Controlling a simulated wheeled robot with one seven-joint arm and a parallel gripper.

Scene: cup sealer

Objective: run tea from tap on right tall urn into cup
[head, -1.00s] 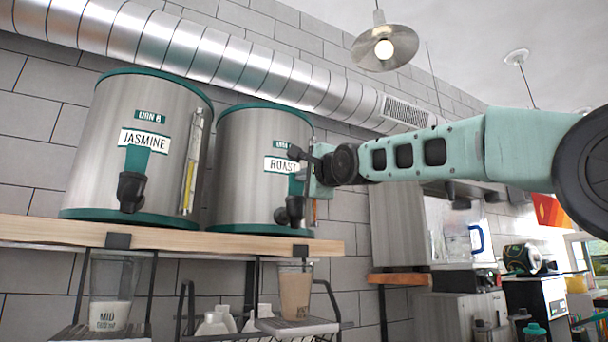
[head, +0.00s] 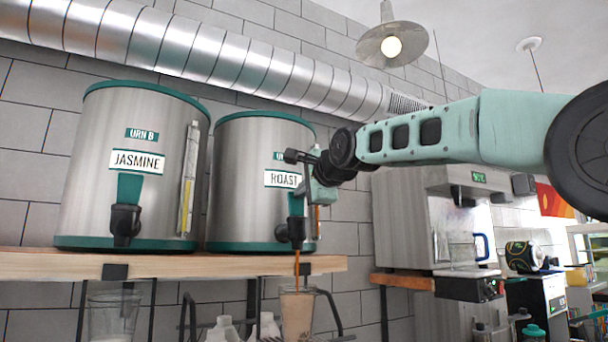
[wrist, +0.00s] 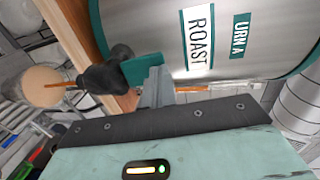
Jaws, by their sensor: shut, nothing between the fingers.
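The right urn (head: 255,215), labelled ROAST, stands on a wooden shelf; the wrist view shows it as URN A (wrist: 260,45). Its black tap (head: 290,232) has a green lever (wrist: 143,68). A thin brown stream (head: 297,264) runs from the tap into the clear cup (head: 296,312) below, which holds brown liquid; its lower part is cut off by the frame. The cup also shows in the wrist view (wrist: 40,86). My gripper (wrist: 158,88) is shut and empty, its tip against or very close to the lever; exact contact is unclear.
The left urn (head: 115,210), labelled JASMINE, stands beside it on the same shelf (head: 60,265), with another cup (head: 110,318) below. White bottles (head: 222,328) stand under the shelf. A metal machine (head: 420,220) is to the right.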

